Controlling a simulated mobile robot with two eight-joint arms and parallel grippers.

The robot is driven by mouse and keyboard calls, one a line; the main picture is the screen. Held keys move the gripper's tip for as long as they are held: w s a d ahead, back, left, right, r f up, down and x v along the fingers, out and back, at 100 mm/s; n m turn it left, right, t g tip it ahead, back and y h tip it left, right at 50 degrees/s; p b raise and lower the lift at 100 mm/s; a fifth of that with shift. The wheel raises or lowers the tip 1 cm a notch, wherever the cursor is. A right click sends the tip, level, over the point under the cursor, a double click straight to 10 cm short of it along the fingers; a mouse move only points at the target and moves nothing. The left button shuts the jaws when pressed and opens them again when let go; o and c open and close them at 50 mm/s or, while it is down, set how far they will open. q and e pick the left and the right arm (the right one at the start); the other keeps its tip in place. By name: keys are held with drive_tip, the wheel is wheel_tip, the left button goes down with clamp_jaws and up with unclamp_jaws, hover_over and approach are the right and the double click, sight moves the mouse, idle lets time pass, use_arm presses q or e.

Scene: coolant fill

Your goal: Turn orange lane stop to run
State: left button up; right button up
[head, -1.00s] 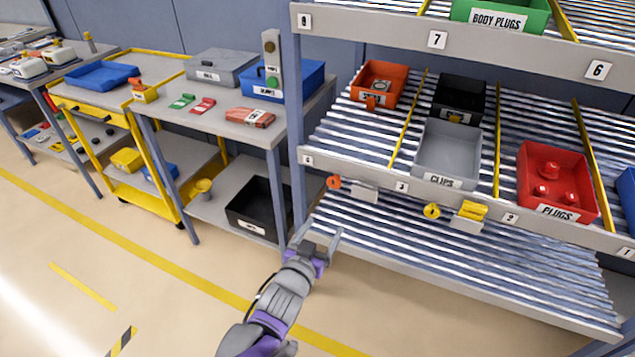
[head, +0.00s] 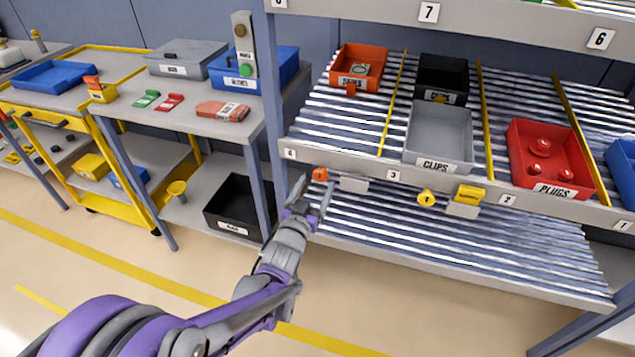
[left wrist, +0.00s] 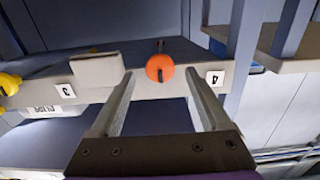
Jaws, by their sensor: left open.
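The orange lane stop (head: 320,174) is a round knob on the front rail of the middle shelf, between the number plates 4 and 3. In the left wrist view the orange knob (left wrist: 160,68) carries a dark line. My left gripper (head: 311,195) is open and empty, just below and in front of the knob in the head view. In the left wrist view the open fingers (left wrist: 158,90) lie on either side of the knob in the picture; contact does not show. My right gripper is not in view.
A pale tag (head: 354,184) hangs beside the orange knob. A yellow knob (head: 426,198) and a yellow block (head: 470,193) sit further right along the rail. An orange bin (head: 358,68) stands in the lane above. A grey workbench (head: 190,118) stands to the left.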

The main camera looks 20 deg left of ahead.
use_arm(q)
drive_tip(key=shift+w, duration=1.1)
clamp_jaws()
